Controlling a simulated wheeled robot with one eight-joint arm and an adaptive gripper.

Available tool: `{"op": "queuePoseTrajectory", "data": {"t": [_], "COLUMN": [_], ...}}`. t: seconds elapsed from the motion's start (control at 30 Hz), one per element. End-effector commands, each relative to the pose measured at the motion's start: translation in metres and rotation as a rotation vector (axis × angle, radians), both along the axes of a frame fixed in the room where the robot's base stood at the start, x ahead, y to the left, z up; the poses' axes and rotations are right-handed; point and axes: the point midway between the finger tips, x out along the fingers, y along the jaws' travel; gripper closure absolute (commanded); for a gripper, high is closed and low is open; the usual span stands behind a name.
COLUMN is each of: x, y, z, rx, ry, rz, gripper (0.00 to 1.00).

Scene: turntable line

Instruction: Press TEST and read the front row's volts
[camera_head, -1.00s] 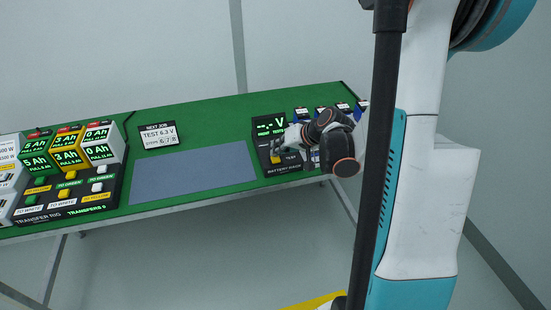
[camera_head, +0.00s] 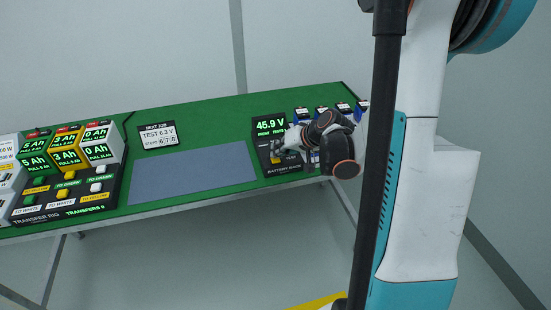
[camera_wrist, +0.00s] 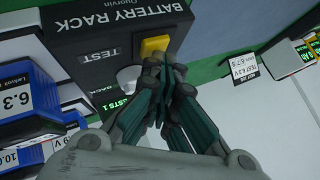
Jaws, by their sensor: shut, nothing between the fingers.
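The battery rack (camera_head: 262,150) stands near the right end of the green table; its display (camera_head: 270,125) reads 45.9 V in green. In the wrist view the dark rack panel (camera_wrist: 75,40) carries a TEST label (camera_wrist: 98,57), a yellow button (camera_wrist: 154,46) and a white knob (camera_wrist: 128,76) near a BACK label. A small green readout (camera_wrist: 118,108) shows TESTS 1. My gripper (camera_wrist: 168,72) is shut and empty, its tips at or very near the yellow button; contact cannot be told. In the head view my gripper (camera_head: 278,154) is at the rack's front, covering part of it.
Blue-cased batteries (camera_head: 322,112) stand right of the display; one label (camera_wrist: 15,104) reads 6.3. A card (camera_head: 158,135) says NEXT JOB, TEST 6.3 V. A transfer rig (camera_head: 72,205) is at left. A bare grey-blue mat (camera_head: 195,172) lies between.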

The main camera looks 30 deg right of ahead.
Motion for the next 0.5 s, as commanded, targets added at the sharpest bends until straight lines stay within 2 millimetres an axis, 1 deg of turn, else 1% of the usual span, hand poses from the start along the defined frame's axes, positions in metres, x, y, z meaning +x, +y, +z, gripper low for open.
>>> {"op": "queuePoseTrajectory", "data": {"t": [0.17,0.5], "x": [0.0,0.0], "y": [0.0,0.0], "z": [0.002,0.017], "rx": [0.0,0.0], "ry": [0.0,0.0], "rz": [0.0,0.0], "gripper": [1.0,1.0]}}
